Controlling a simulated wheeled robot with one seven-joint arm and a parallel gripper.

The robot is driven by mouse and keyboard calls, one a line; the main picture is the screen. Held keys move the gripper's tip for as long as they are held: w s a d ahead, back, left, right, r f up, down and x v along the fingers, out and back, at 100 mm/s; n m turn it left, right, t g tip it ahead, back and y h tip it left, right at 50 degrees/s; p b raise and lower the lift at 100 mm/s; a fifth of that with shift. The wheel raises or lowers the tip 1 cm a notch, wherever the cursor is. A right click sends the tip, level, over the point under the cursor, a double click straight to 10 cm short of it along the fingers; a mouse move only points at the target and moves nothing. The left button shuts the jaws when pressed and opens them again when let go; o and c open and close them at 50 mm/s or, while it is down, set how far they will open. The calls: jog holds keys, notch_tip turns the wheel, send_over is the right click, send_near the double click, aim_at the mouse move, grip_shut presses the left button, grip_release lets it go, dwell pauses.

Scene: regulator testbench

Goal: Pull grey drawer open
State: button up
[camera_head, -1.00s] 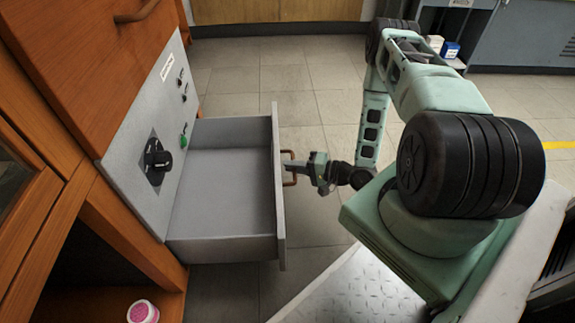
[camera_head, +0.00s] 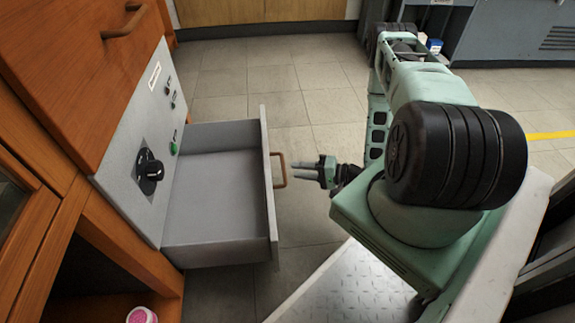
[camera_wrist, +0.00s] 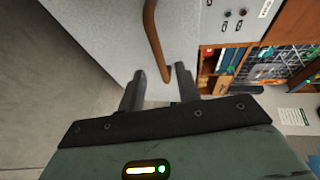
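The grey drawer (camera_head: 215,212) stands pulled out from the grey panel of the wooden bench, and its inside looks empty. Its copper-brown handle (camera_head: 279,170) is on the front face. My gripper (camera_head: 296,172) is just to the right of the handle and apart from it, with its fingers pointing at the drawer front. In the wrist view the two dark fingers (camera_wrist: 160,84) are spread with a gap between them and nothing held. The handle (camera_wrist: 153,40) shows beyond the fingertips there, against the drawer front (camera_wrist: 120,30).
The grey panel (camera_head: 135,165) carries a black knob (camera_head: 149,171), a green button (camera_head: 173,149) and small switches. A pink-topped jar (camera_head: 141,315) sits low at the bottom left. Tiled floor (camera_head: 310,110) is free behind the drawer.

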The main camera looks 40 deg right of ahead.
jog(key=p+v, duration=0.3)
jog(key=v, duration=0.8)
jog(key=shift+s, duration=0.2)
jog(key=shift+w+d+r, duration=0.1)
jog(key=shift+d, duration=0.1)
